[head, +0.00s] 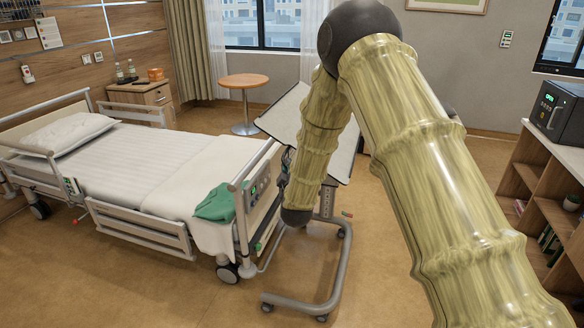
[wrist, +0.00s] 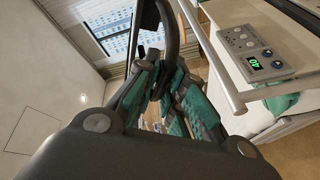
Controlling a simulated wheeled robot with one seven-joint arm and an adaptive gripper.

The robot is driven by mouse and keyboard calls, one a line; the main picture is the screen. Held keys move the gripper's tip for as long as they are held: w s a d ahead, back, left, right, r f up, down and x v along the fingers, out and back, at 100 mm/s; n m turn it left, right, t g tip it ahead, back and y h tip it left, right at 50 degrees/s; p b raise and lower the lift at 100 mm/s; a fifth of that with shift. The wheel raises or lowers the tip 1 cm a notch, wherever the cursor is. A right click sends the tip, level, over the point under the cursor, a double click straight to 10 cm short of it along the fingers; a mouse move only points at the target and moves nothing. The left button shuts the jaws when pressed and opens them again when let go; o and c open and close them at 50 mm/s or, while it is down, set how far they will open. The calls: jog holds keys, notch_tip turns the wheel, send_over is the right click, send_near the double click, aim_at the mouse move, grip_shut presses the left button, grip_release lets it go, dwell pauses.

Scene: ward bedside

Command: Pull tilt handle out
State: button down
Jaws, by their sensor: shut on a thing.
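The overbed table's pale tilted top (head: 284,117) shows on both sides of my arm in the head view, above a grey wheeled base (head: 338,268). My gripper (head: 285,168) is mostly hidden behind my arm there, close to the table and the bed's foot end. In the wrist view my gripper (wrist: 165,82) has its teal-padded fingers closed around a dark curved bar (wrist: 172,32), which appears to be the tilt handle. The handle's mounting is hidden, so I cannot tell how far out it sits.
The bed's footboard control panel (wrist: 250,48), with a lit green display, is close on the right in the wrist view. A green cloth (head: 214,204) lies on the bed (head: 120,165). A round table (head: 243,82) stands behind. The floor at front left is clear.

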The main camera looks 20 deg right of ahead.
jog(key=shift+s+a+f, duration=0.1)
jog(key=shift+a+f, duration=0.05)
jog(key=shift+f, duration=0.05)
jog(key=c, duration=1.8)
grip_release()
jog(key=shift+o, duration=1.4)
jog(key=shift+a+r, duration=0.15)
jog(key=shift+s, duration=0.1)
jog(key=v, duration=1.2)
